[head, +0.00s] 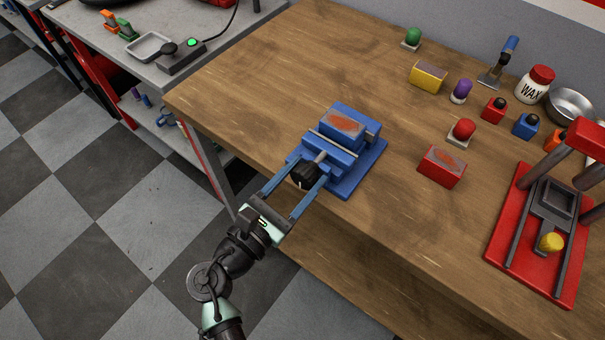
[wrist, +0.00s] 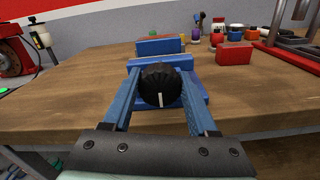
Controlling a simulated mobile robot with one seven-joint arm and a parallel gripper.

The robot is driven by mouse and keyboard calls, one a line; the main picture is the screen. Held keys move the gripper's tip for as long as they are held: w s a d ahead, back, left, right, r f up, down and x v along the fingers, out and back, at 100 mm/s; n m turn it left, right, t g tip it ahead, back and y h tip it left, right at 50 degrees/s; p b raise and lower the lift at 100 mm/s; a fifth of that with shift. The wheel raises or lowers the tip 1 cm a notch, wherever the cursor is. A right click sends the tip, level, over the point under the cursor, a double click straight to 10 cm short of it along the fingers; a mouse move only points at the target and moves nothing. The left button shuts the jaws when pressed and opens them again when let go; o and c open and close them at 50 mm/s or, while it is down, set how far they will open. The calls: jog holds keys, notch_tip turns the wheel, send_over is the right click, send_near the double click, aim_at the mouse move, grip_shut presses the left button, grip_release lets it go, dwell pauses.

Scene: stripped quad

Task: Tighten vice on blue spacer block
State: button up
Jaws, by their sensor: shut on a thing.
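The blue vice (head: 366,168) stands near the front edge of the wooden bench. The blue spacer block (head: 342,123), with an orange-brown patch on top, sits at the vice's far end; whether both jaws touch it I cannot tell. It also shows behind the vice in the wrist view (wrist: 160,46). The vice's black ribbed knob (head: 304,174) faces me. My gripper (head: 299,177) has its two blue fingers on either side of the knob and is shut on it. In the wrist view the knob (wrist: 160,84) shows a white mark pointing down.
A red block (head: 442,167) and a red knob on a stand (head: 462,131) are to the right. A red press (head: 520,240) stands at far right. A yellow block (head: 428,76) lies behind. The bench left of the vice is clear.

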jog(key=shift+m, duration=0.3)
jog(key=m+b, duration=0.2)
jog(key=m, duration=0.1)
jog(key=shift+f+m, duration=0.15)
jog(key=shift+m, duration=0.15)
jog(key=m+b, duration=0.2)
jog(key=m, duration=0.2)
jog(key=shift+s+d+f+m+b, duration=0.1)
jog(key=shift+m+b, duration=0.2)
jog(key=shift+b, duration=0.1)
jog(key=m+b, duration=0.4)
jog(key=m, duration=0.1)
jog(key=shift+f, duration=0.15)
jog(key=shift+m+b, duration=1.2)
jog(key=shift+m, duration=0.4)
jog(key=o, duration=1.4)
